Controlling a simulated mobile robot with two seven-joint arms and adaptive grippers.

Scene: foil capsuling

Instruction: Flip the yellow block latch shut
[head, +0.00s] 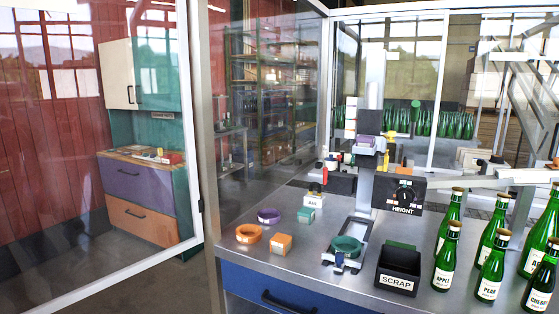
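A small yellow piece (389,136), which looks like the block latch, sits high on the grey capsuling machine (373,100), beside a purple block (365,142). It is too small to tell whether the latch stands open or shut. The machine's black box (398,194) is marked HEIGHT and has a round knob. A green ring (347,246) lies at the foot of the machine. Neither of my grippers shows in the head view.
A black SCRAP bin (398,270) stands at the bench's front. Several green bottles (446,258) stand to its right. Orange (249,233) and purple (268,215) rings and small blocks lie left. Glass panels with a metal post (202,120) close off the left.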

